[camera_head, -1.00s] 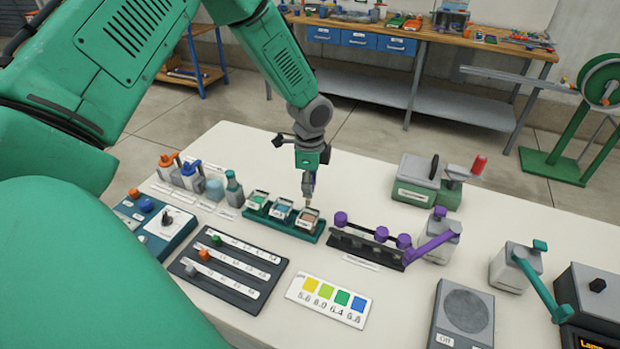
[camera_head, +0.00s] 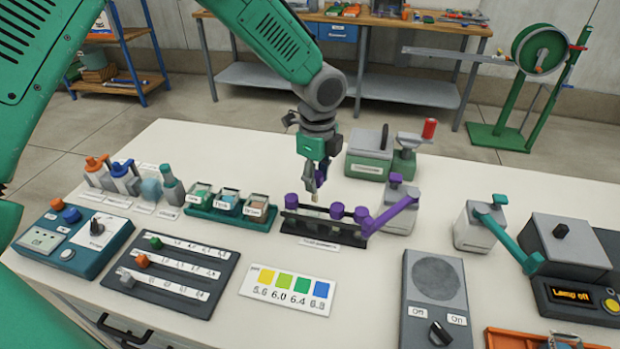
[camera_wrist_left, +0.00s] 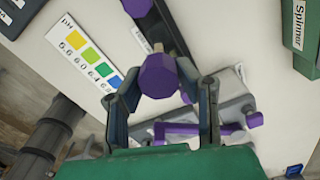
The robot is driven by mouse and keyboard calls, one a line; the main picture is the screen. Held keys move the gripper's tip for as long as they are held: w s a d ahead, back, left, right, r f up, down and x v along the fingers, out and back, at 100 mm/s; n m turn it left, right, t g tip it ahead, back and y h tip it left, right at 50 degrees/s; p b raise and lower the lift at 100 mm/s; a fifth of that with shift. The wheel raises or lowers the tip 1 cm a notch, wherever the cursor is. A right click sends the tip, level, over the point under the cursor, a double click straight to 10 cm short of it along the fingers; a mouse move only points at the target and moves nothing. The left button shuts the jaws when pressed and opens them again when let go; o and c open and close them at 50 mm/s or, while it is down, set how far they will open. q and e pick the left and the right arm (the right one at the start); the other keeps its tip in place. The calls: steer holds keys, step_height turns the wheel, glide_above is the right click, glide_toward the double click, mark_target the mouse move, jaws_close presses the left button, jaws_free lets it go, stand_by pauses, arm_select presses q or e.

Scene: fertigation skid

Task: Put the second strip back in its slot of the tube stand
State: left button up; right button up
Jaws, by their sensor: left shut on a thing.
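My left gripper (camera_head: 317,184) hangs above the black tube stand (camera_head: 322,232), shut on a strip. The strip's purple knob (camera_wrist_left: 158,76) sits between the fingers in the left wrist view. Its small pale tip (camera_head: 314,197) shows below the fingers in the head view, above a gap in the row of purple knobs. The stand also shows behind the knob in the left wrist view (camera_wrist_left: 164,28). The fingers partly hide the strip. My right gripper is not in view.
A teal tray with three small cups (camera_head: 228,205) stands left of the tube stand. A purple-levered dispenser (camera_head: 400,205) is close on the right. A green spinner (camera_head: 369,155) stands behind. A colour chart (camera_head: 286,288) lies in front.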

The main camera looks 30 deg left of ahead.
mark_target(314, 201)
arm_select(q)
steer(key=f+b, duration=0.2)
steer(key=shift+a+f, duration=0.4)
steer(key=shift+f, duration=0.25)
steer(key=shift+d+f, duration=0.1)
steer(key=shift+f, duration=0.3)
steer(key=shift+d+f, duration=0.25)
steer(key=shift+f, duration=0.5)
steer(key=shift+d+f+b, duration=0.1)
steer(key=shift+f+b, duration=0.35)
steer(key=shift+f, duration=0.8)
steer(key=shift+a+f, duration=0.1)
steer(key=shift+a, duration=0.25)
